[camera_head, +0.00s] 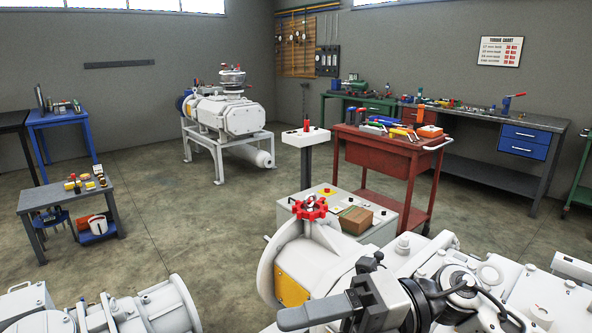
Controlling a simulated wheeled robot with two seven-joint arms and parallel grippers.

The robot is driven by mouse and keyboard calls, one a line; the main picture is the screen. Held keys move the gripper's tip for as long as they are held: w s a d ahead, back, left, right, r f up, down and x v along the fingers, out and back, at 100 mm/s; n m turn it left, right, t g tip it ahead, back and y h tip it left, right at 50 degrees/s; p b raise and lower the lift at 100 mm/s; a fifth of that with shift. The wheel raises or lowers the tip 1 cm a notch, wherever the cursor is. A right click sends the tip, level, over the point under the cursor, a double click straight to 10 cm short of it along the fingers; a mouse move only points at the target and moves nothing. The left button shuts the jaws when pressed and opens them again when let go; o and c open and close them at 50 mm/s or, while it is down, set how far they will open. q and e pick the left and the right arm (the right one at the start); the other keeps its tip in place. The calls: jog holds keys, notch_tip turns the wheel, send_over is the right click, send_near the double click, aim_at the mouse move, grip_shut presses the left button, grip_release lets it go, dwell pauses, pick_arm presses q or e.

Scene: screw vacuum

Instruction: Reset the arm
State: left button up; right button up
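A white vacuum pump stands close in front, with its round flange (282,262), a red handwheel (309,208) on top and a yellow panel (291,287). My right arm comes in from the lower right across the front of the pump. At its end, my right gripper (290,318) shows as a grey finger-like piece beside a dark block, pointing left. Its fingertip opening is not clear, and I see nothing held. I cannot tell whether it touches the pump. I do not see my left gripper.
A red tool cart (385,158) and a grey box-topped unit (383,225) stand behind the pump. Another pump (228,112) sits on a white frame at the back. A small table (65,195) stands left. Middle floor (190,225) is clear.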

jog(key=w+d+f+m+t+h, duration=0.2)
jog(key=w+d+f+m+t, duration=0.15)
jog(key=m+t, duration=0.85)
jog(key=w+d+f+m+t+h, duration=0.2)
jog(key=w+f+m+t, duration=0.2)
jog(key=m+t, duration=0.85)
jog(key=s+d+f+m+g+h, duration=0.2)
jog(key=s+f+m+g+h, duration=0.1)
jog(key=f, duration=0.5)
jog(key=s+d+f+m+g+h, duration=0.3)
jog(key=s+f+m, duration=0.2)
jog(key=f, duration=0.3)
jog(key=s+d+f+m+g+h, duration=0.3)
jog(key=f+m, duration=0.3)
jog(key=f, duration=0.2)
jog(key=shift+s+g+h, duration=0.35)
jog(key=shift+s+h, duration=0.25)
jog(key=shift+s, duration=0.2)
